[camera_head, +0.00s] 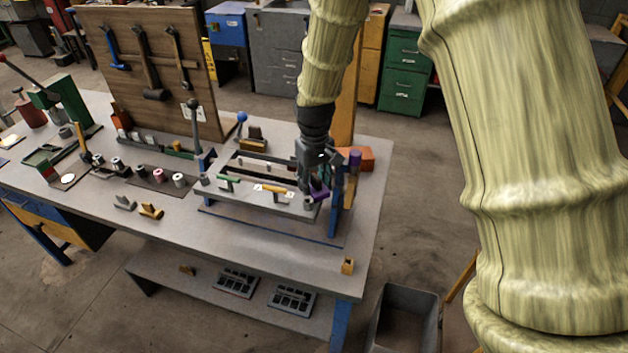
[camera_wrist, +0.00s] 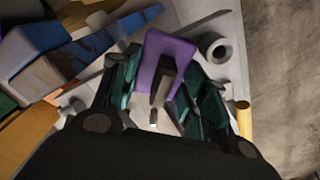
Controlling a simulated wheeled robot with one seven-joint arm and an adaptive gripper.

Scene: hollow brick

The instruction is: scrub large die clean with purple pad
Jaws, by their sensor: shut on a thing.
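The purple pad (camera_head: 319,190) is between the fingers of my gripper (camera_head: 311,180), at the right end of the bench fixture. In the wrist view the purple pad (camera_wrist: 165,62) shows between the teal-lined fingers of my gripper (camera_wrist: 164,85), with a dark bar in front of part of it. A long light-grey block (camera_head: 240,192) lies in the fixture, to the left of my gripper; it may be the large die, but I cannot tell for sure. I cannot tell whether the pad touches it.
The fixture has blue posts (camera_head: 335,212). A grey bin (camera_head: 405,318) stands on the floor.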

